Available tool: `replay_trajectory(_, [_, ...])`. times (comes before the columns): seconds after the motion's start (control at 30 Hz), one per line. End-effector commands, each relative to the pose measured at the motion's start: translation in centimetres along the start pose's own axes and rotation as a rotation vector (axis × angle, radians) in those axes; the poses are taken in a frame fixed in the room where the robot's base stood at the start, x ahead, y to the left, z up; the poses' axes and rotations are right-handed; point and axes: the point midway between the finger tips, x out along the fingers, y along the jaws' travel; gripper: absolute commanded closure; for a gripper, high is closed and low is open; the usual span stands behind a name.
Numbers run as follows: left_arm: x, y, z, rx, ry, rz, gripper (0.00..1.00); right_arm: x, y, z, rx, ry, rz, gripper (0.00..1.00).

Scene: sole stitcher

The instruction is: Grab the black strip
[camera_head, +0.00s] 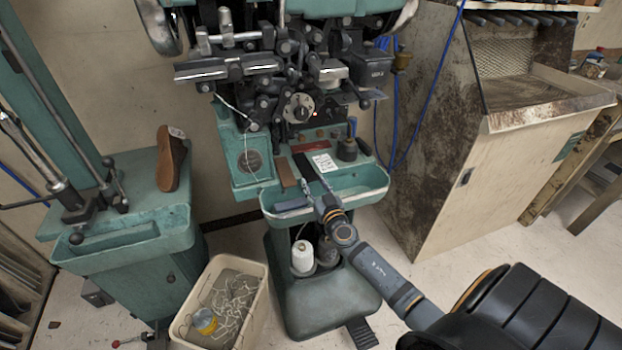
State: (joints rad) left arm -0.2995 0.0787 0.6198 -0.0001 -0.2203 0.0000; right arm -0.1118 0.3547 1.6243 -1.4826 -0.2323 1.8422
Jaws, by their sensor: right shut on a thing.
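The black strip (304,167) lies lengthwise on the green shelf of the stitching machine (247,178), between a brown strip (286,172) and a white label (324,163). My right arm comes in from the lower right. My right gripper (319,192) is at the front of the shelf, shut on the near end of the black strip. The gripper hides that end, and its fingertips are small and hard to make out. My left gripper is not in view.
A grey-blue block (292,204) lies on the front tray, left of my right gripper. A dark round knob (347,149) stands at the shelf's right. A green side stand with a brown sole (171,160) is at left. A bin (258,306) of white cord stands on the floor.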

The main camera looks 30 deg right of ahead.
Motion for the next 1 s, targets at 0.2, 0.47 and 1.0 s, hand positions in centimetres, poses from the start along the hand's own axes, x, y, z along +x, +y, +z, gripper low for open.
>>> replay_trajectory(0.2, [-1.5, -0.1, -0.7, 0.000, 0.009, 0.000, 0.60, -0.3, 0.0, -2.5, 0.001, 0.002, -0.001, 0.88])
replay_trajectory(0.47, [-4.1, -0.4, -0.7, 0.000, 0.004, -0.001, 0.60, -0.3, 0.0, -7.2, 0.000, 0.001, -0.001, 0.88])
replay_trajectory(1.0, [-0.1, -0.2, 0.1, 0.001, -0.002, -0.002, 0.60, -13.8, -0.5, -6.4, -0.005, -0.008, -0.005, 0.88])
